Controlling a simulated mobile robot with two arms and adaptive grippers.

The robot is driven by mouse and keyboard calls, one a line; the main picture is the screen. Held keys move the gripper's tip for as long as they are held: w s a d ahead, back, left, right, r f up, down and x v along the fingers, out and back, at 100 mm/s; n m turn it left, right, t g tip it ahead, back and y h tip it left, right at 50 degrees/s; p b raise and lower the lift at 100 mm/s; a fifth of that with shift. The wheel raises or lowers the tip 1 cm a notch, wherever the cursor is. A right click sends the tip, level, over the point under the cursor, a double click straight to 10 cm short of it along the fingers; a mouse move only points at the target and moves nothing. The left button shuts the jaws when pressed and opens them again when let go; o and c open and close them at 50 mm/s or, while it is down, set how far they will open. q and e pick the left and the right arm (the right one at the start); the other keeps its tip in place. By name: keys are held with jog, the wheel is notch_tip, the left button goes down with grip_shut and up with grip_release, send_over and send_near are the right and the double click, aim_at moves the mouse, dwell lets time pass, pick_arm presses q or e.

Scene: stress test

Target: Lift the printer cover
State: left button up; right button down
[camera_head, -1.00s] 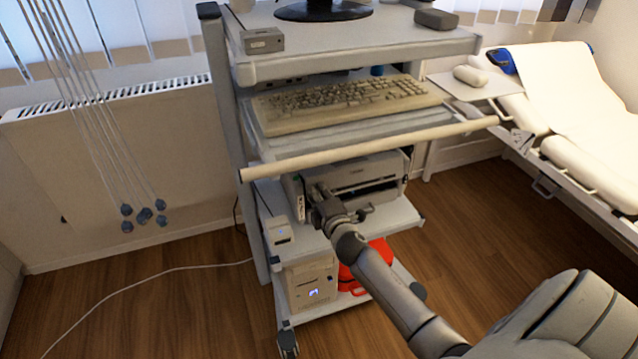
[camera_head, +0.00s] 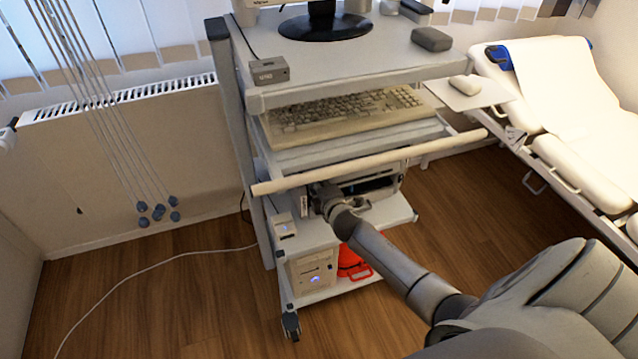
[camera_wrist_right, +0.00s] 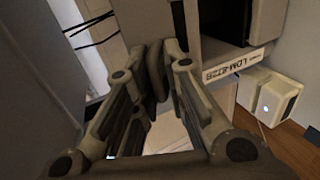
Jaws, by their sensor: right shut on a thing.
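The printer (camera_head: 383,186) stands on the middle shelf of the cart, partly hidden by the light bar and my right arm. A dark opening shows in its front. My right gripper (camera_head: 327,193) is at the printer's left front, just under the bar. In the right wrist view, the fingers of my right gripper (camera_wrist_right: 163,75) are close together on a dark edge between their tips, which seems to be the printer cover. A pale printer front strip with a printed label (camera_wrist_right: 238,62) shows there, to the right of the fingers. My left gripper is out of view.
The light bar (camera_head: 350,167) runs across the cart just above my right gripper. The keyboard (camera_head: 350,108) lies on the shelf above. A computer (camera_head: 313,270) and a red object (camera_head: 352,264) are on the bottom shelf. A couch (camera_head: 560,100) stands right.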

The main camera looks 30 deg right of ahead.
jog(key=shift+w+d+r+p, duration=0.1)
jog(key=shift+w+r+p, duration=0.35)
jog(key=shift+r, duration=0.35)
jog(key=shift+w+r+p, duration=0.25)
jog(key=shift+r+p, duration=0.25)
jog(key=shift+r, duration=0.35)
jog(key=shift+w+d+r+p, duration=0.1)
jog(key=shift+w+r+p, duration=0.35)
jog(key=shift+r, duration=0.35)
jog(key=shift+w+d+r+p, duration=0.1)
jog(key=shift+w+r+p, duration=0.5)
jog(key=shift+r, duration=0.2)
jog(key=c, duration=1.6)
grip_release()
jog(key=shift+f, duration=0.1)
jog(key=shift+o, duration=0.2)
jog(key=shift+f, duration=0.1)
